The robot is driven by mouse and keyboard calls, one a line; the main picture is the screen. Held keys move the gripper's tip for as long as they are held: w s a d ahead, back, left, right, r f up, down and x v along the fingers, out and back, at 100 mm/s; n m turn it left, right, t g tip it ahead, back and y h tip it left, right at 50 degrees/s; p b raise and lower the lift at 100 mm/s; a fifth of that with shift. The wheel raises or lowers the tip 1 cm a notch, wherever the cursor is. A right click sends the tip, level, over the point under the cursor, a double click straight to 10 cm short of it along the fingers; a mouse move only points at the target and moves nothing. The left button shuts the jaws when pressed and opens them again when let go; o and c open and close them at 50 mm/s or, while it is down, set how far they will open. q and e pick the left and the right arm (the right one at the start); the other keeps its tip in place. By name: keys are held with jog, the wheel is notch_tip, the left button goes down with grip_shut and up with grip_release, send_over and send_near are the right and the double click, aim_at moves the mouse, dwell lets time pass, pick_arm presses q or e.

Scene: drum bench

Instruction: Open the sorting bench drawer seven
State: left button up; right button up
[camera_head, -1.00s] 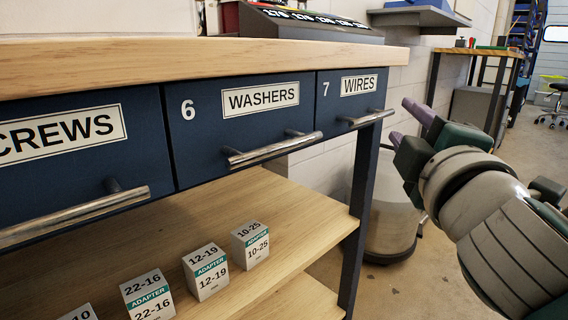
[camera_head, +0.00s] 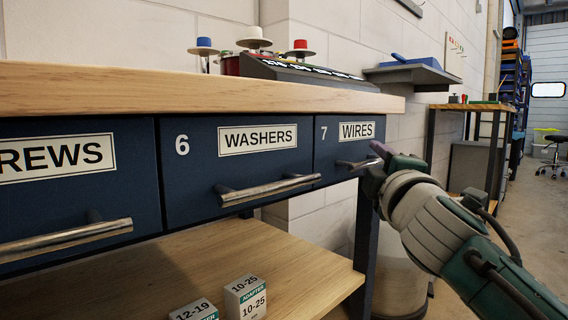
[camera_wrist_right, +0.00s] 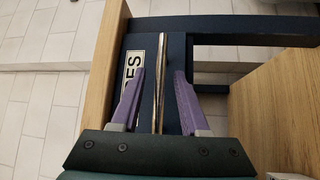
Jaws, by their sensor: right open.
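Drawer seven (camera_head: 328,142) is dark blue, bears a "WIRES" label (camera_head: 357,131) and is shut, flush with its neighbours at the right end of the bench. Its metal bar handle (camera_head: 352,165) is partly hidden by my right gripper (camera_head: 376,157) in the head view. In the right wrist view my right gripper (camera_wrist_right: 158,88) is open, with its two purple fingers on either side of the handle (camera_wrist_right: 160,75). Gaps show between the handle and both fingers. My left gripper is not in view.
The wooden bench top (camera_head: 180,92) overhangs the drawers. Drawer six (camera_head: 190,185), labelled "WASHERS", is shut beside it. A bench leg (camera_head: 366,230) stands below drawer seven. Adapter boxes (camera_head: 246,297) sit on the lower shelf (camera_head: 290,258).

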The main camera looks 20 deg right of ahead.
jog(key=shift+c, duration=0.3)
grip_shut()
dwell(1.1)
